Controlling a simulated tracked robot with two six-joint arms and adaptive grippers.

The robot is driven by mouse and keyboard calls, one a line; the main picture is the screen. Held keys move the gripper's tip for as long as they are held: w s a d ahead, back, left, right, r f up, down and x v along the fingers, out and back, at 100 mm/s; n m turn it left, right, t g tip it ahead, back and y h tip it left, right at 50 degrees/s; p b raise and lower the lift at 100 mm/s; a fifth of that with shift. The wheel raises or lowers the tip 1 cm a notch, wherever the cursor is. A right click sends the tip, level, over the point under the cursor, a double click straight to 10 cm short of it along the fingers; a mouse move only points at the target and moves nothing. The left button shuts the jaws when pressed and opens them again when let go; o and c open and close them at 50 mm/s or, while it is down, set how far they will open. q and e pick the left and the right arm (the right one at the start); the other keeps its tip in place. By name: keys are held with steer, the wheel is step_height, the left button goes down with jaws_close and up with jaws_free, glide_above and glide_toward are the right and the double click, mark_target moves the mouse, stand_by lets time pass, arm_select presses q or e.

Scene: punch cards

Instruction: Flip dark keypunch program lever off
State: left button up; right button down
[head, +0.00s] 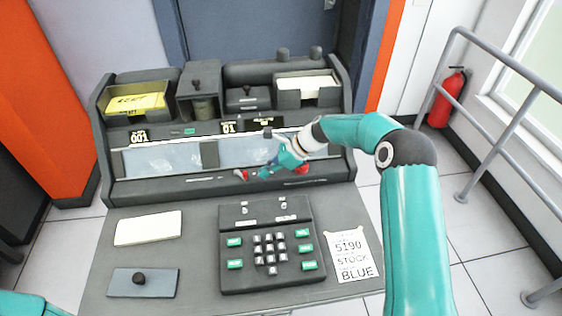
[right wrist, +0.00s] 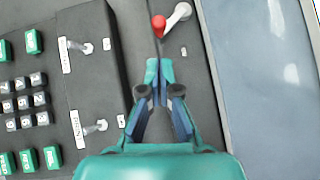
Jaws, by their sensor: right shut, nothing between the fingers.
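The dark keypunch (head: 115,190) stands ahead. A lever with a red knob (head: 241,175) and a silver arm sits on its ledge, below the window strip. It also shows at the top of the right wrist view (right wrist: 159,24), its knob toward the keypad side. My right gripper (head: 265,172) is shut and empty just to the right of this knob. In the right wrist view its fingertips (right wrist: 160,68) point at the knob with a small gap. Another red spot (head: 302,169) shows beside my right gripper. The lever's label cannot be read. My left gripper is out of view.
The keypad block (head: 230,282) has two small silver toggles (head: 283,205) at its back. A paper card (head: 349,255) lies right of it, a white card stack (head: 148,228) left. A plate with a black knob (head: 139,279) is at front left. A railing (head: 490,155) stands right.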

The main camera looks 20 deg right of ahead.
mark_target(240, 172)
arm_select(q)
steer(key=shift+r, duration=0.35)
arm_select(e)
steer(key=shift+w+a, duration=0.35)
steer(key=shift+a, duration=0.3)
steer(key=shift+w+a, duration=0.3)
steer(key=shift+a, duration=0.35)
steer(key=shift+d, duration=0.1)
